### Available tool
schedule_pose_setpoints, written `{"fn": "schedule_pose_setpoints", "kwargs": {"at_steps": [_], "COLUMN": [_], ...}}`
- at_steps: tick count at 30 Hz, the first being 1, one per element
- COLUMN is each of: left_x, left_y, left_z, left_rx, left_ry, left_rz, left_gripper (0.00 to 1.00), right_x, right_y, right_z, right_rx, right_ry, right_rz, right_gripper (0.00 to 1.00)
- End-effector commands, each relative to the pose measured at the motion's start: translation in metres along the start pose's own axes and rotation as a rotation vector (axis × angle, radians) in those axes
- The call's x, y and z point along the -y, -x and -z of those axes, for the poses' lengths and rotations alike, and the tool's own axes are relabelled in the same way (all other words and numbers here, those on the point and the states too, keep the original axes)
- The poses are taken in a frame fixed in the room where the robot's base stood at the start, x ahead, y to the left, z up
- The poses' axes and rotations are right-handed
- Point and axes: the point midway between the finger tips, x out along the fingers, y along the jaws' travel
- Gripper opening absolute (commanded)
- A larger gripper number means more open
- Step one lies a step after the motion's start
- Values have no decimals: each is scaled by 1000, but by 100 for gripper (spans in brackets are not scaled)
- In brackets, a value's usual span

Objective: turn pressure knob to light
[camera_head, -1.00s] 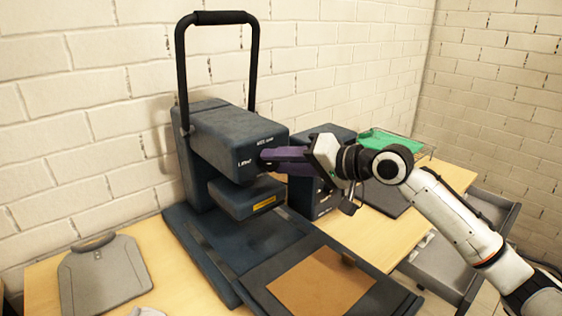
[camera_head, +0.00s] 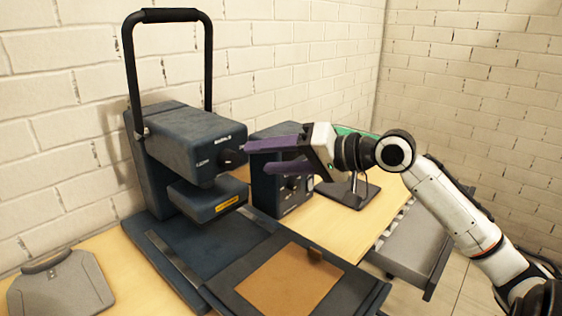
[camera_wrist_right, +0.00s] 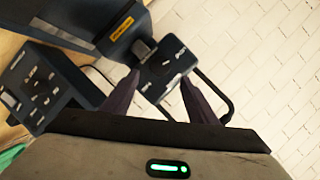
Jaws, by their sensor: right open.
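The dark blue heat press (camera_head: 180,140) stands against the wall with its black loop handle raised. Its black pressure knob (camera_head: 230,158) is on the front face of the upper head, beside small white lettering. The knob also shows in the wrist view (camera_wrist_right: 141,48). My right gripper (camera_head: 257,157) is open and empty, its purple fingers pointing left at the press front. The fingertips are just right of the knob and apart from it. In the wrist view, the fingers (camera_wrist_right: 159,78) spread wide with the press head beyond them. My left gripper is out of view.
A second dark blue box with knobs (camera_head: 280,185) stands right of the press, below my right gripper. A brown pad (camera_head: 290,283) lies on the press's front plate. A grey garment-shaped board (camera_head: 62,288) lies at left. A grey drawer unit (camera_head: 410,245) is at right.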

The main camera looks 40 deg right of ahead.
Motion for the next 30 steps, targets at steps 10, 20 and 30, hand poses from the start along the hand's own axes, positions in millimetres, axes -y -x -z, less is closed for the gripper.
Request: {"fn": "schedule_pose_setpoints", "kwargs": {"at_steps": [10,20,30], "left_x": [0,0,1], "left_y": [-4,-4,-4], "left_z": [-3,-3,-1], "left_rx": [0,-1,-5], "left_ry": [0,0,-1], "left_rz": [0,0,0], "left_gripper": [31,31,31], "right_x": [0,0,0], "right_y": [28,30,29], "right_z": [0,0,0], "right_rx": [1,1,0], "right_ry": [1,1,1], "right_rz": [-1,-1,0], "right_gripper": [53,53,53]}}
